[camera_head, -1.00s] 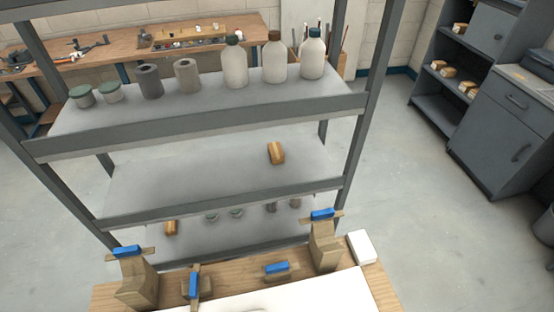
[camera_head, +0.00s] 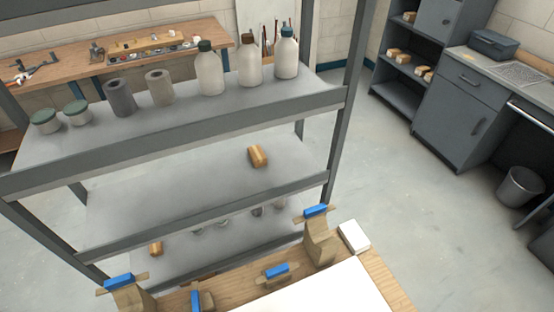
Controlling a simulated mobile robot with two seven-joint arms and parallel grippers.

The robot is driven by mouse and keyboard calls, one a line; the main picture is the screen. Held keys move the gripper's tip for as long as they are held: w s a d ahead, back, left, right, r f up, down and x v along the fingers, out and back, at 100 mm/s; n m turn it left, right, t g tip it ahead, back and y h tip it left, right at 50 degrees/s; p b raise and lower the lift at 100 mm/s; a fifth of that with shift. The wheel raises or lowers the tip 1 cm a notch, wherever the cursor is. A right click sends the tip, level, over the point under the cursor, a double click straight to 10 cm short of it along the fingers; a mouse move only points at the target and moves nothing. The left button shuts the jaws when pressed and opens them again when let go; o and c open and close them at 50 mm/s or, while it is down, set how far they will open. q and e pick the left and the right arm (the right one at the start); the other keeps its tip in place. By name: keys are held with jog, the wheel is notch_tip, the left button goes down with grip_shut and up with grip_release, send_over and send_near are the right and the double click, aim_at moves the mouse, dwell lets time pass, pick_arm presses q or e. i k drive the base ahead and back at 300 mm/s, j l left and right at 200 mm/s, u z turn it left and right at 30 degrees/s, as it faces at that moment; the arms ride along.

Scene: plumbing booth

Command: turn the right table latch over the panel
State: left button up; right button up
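A white panel (camera_head: 325,292) lies on the wooden table (camera_head: 392,285) at the bottom of the head view, cut off by the frame. The right table latch (camera_head: 277,270), a tan bar with a blue top on a small block, sits just behind the panel's back edge. Its bar lies roughly along that edge, beside the panel rather than over it. The left table latch (camera_head: 197,300) points toward the viewer, partly cut off. Two taller wooden blocks carry blue-topped latches, left (camera_head: 118,282) and right (camera_head: 316,211). Neither gripper is in view.
A grey shelf rack (camera_head: 180,140) with bottles and jars stands directly behind the table. A white block (camera_head: 354,237) sits at the table's back right corner. Grey cabinets (camera_head: 455,120) and a bin (camera_head: 520,187) stand at the right, with open floor between.

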aim_at(282, 269)
jog(key=k+j+u, duration=0.3)
jog(key=k+j, duration=0.5)
jog(key=j, duration=0.15)
